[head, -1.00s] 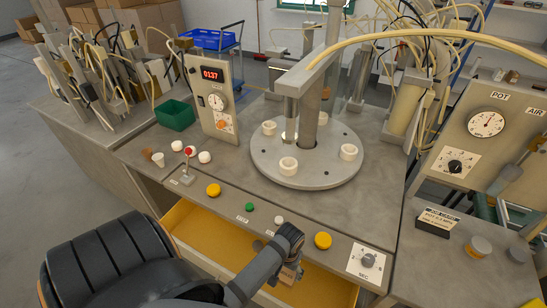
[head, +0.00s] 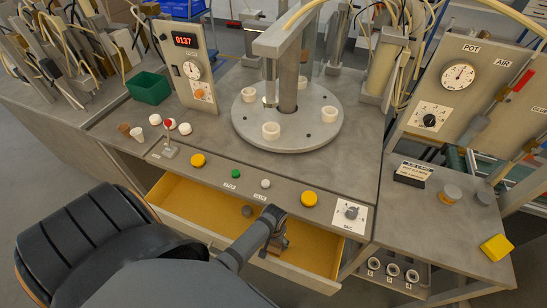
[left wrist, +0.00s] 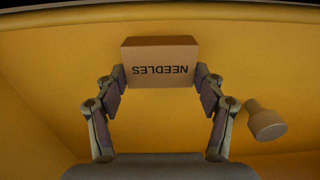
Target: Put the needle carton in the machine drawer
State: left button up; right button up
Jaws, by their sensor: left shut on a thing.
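The needle carton (left wrist: 160,62) is a small brown box marked NEEDLES, upside down in the left wrist view. My left gripper (left wrist: 160,85) is shut on it, one finger at each side. In the head view my left gripper (head: 275,238) is at the open machine drawer (head: 208,212), within its outline. The carton is mostly hidden there by the gripper. The drawer has a yellow inside and hangs below the machine's front panel. I cannot tell whether the carton touches the drawer floor. My right gripper is not in view.
A small knob-like thing (left wrist: 265,120) lies in the drawer beside the gripper. A black chair (head: 85,240) stands close at the drawer's left. The button panel (head: 240,180) overhangs the drawer's back. The drawer's left part has free room.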

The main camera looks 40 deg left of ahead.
aim_at(274, 243)
pick_arm(q)
jog(key=o, duration=0.7)
jog(key=shift+s+f, duration=0.1)
jog(key=o, duration=0.4)
jog(key=shift+o, duration=0.2)
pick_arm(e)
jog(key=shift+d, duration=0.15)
pick_arm(q)
notch_tip(274, 243, up, 12)
jog(key=p, duration=0.1)
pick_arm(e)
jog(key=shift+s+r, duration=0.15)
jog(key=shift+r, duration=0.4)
